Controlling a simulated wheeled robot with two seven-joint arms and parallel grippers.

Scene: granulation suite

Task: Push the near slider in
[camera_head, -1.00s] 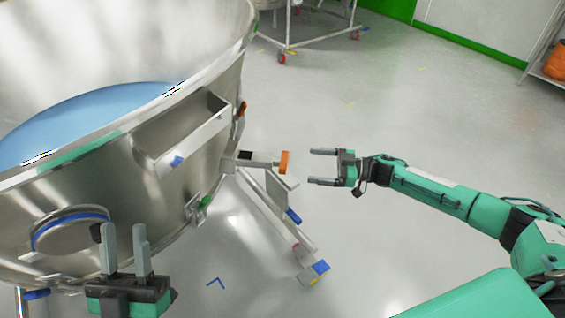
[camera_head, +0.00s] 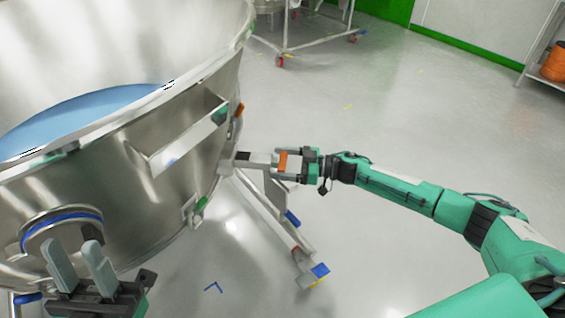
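The near slider (camera_head: 259,158) is a pale bar with an orange end piece (camera_head: 282,162), sticking out to the right from the side of the steel vessel (camera_head: 150,205). My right gripper (camera_head: 287,165) is at this orange end, with its fingers apart, one above and one below it. I cannot tell whether they press on it. My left gripper (camera_head: 80,266) is in front of the vessel at the lower left, fingers apart and pointing up, with nothing between them. Another orange part (camera_head: 240,109) shows farther back on the vessel's side.
A round port with a blue ring (camera_head: 62,222) is just behind my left gripper. A steel leg with a blue foot (camera_head: 319,271) slopes down below the slider. A wheeled steel frame (camera_head: 310,40) stands at the back. The floor (camera_head: 400,110) beyond my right arm is clear.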

